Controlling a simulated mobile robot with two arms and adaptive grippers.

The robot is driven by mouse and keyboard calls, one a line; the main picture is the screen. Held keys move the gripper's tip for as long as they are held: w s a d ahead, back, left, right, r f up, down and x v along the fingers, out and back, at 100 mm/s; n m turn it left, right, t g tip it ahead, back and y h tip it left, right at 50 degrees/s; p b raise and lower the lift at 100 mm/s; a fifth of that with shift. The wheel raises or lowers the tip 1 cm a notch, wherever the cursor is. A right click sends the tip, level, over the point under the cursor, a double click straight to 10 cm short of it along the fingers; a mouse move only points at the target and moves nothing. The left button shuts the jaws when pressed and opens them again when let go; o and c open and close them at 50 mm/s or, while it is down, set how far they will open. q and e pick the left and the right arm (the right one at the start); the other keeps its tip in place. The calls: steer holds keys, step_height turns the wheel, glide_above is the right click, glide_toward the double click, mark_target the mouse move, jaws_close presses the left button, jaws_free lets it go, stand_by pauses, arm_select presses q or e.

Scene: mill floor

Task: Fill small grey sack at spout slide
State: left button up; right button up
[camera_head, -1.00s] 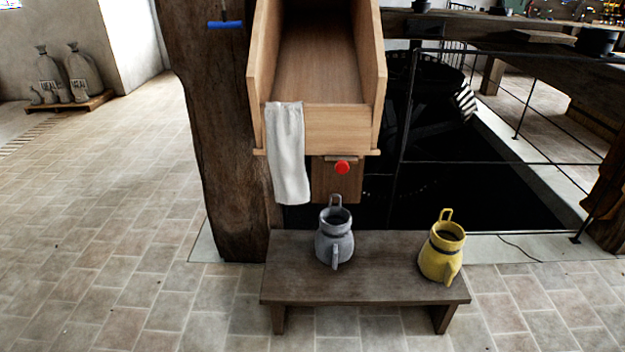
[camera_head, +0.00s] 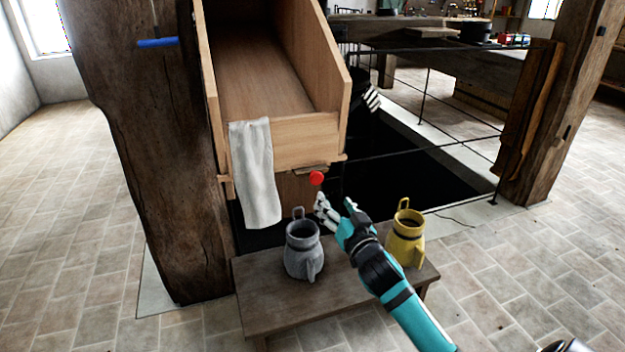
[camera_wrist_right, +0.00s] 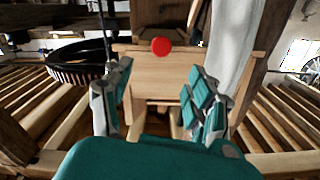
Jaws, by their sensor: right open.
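The small grey sack (camera_head: 302,250), shaped like a jug with an open top and a loop, stands upright on the low wooden bench (camera_head: 270,305). The wooden spout slide (camera_head: 305,143) is above and behind it, with a red knob (camera_head: 316,178) on the gate below its front edge. My right gripper (camera_head: 330,208) is open and empty, just below and to the right of the knob in the head view. In the right wrist view the knob (camera_wrist_right: 161,46) shows beyond the spread fingers (camera_wrist_right: 158,100), apart from them. My left gripper is out of view.
A yellow sack (camera_head: 406,240) stands on the bench right of the grey one, close to my right forearm. A white cloth (camera_head: 255,172) hangs over the slide's front edge. A thick wooden post (camera_head: 140,150) stands left; a dark railed pit (camera_head: 420,170) lies behind.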

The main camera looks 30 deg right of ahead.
mark_target(317, 179)
steer(key=b+x, duration=0.1)
steer(key=x, duration=1)
steer(key=shift+w+d, duration=0.1)
steer(key=shift+w, duration=0.2)
steer(key=shift+w+d, duration=0.15)
steer(key=shift+w, duration=0.35)
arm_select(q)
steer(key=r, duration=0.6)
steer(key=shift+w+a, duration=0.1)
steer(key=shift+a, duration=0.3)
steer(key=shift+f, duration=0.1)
arm_select(e)
jaws_close()
